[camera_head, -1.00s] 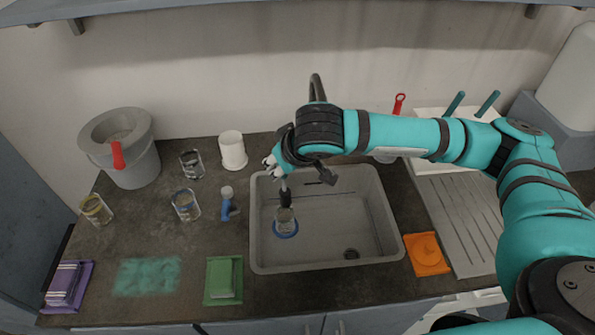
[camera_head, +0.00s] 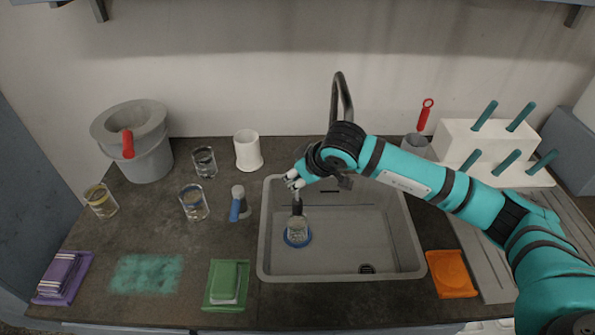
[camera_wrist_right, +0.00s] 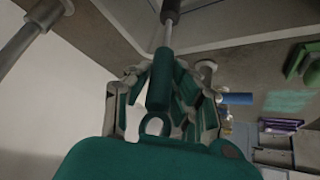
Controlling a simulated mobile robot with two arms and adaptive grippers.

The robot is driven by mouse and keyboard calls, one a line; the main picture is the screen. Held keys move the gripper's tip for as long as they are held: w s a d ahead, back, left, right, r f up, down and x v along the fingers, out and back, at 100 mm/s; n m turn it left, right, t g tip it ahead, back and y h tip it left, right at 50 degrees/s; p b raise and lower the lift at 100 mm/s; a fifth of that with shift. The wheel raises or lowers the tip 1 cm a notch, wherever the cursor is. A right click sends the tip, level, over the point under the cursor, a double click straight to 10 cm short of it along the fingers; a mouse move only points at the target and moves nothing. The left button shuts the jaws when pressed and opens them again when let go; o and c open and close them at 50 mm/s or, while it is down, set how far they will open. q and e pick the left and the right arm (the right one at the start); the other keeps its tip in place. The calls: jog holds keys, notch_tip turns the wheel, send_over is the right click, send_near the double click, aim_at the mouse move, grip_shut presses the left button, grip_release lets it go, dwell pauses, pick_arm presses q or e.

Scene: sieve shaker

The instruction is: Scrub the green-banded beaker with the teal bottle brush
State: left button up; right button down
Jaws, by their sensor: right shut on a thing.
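My right gripper (camera_head: 294,182) is over the left part of the sink (camera_head: 345,255). In the right wrist view its fingers are closed around the teal handle of the bottle brush (camera_wrist_right: 160,82). The brush hangs down, and its dark head (camera_head: 297,207) is at the mouth of a clear glass beaker (camera_head: 298,228) in the sink. How deep the head sits in the beaker is hard to tell. A blue ring shows around the beaker's base. I cannot make out a green band on it. My left gripper is not in view.
Several glass beakers stand on the counter left of the sink, one yellow-banded (camera_head: 101,201). Nearby are a white cup (camera_head: 248,150), a blue-handled item (camera_head: 236,204), a grey bucket (camera_head: 140,145) and a green pad (camera_head: 226,284). The faucet (camera_head: 340,100) rises behind the sink.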

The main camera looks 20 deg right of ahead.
aim_at(298, 202)
notch_tip(298, 202, down, 3)
jog(key=shift+s+r+b, duration=0.15)
jog(key=shift+b, duration=0.35)
jog(key=shift+w+d+f+b, duration=0.15)
jog(key=shift+f+b, duration=0.5)
jog(key=shift+f, duration=0.65)
jog(key=shift+w+a+f+b, duration=0.15)
jog(key=shift+f+b, duration=0.45)
jog(key=shift+f, duration=0.7)
jog(key=shift+w+d+f+b, duration=0.1)
jog(key=shift+w+f+b, duration=0.05)
jog(key=shift+f+b, duration=0.7)
jog(key=shift+w+d+f+b, duration=0.15)
jog(key=shift+f+b, duration=0.5)
jog(key=shift+b, duration=0.4)
jog(key=shift+a, duration=0.1)
jog(key=shift+r, duration=0.1)
